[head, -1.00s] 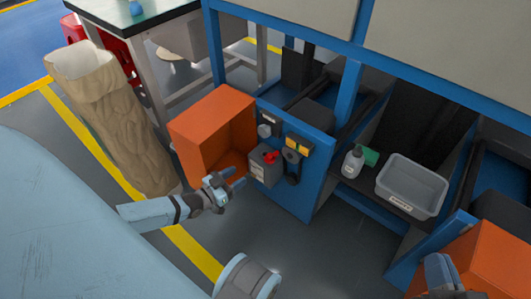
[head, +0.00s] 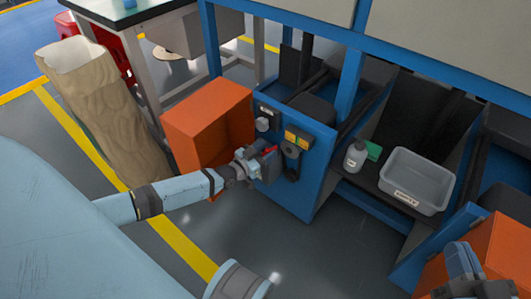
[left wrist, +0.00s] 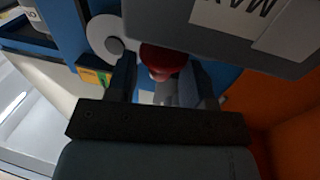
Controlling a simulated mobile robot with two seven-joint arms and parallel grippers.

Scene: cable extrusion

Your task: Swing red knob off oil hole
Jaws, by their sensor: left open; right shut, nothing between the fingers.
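The red knob (head: 269,150) sits on the grey box on the blue machine's side panel and is partly hidden by my left gripper. My left gripper (head: 264,160) is open at the knob. In the left wrist view the red knob (left wrist: 164,60) shows between the two fingers of the left gripper (left wrist: 162,78), and whether they touch it is unclear. The grey box (left wrist: 230,32) with white labels lies along the top of that view. The oil hole cannot be made out. My right gripper (head: 462,265) is at the lower right, away from the knob, shut and empty.
A white bottle (head: 356,154) and a grey tray (head: 415,181) rest on the shelf farther right.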

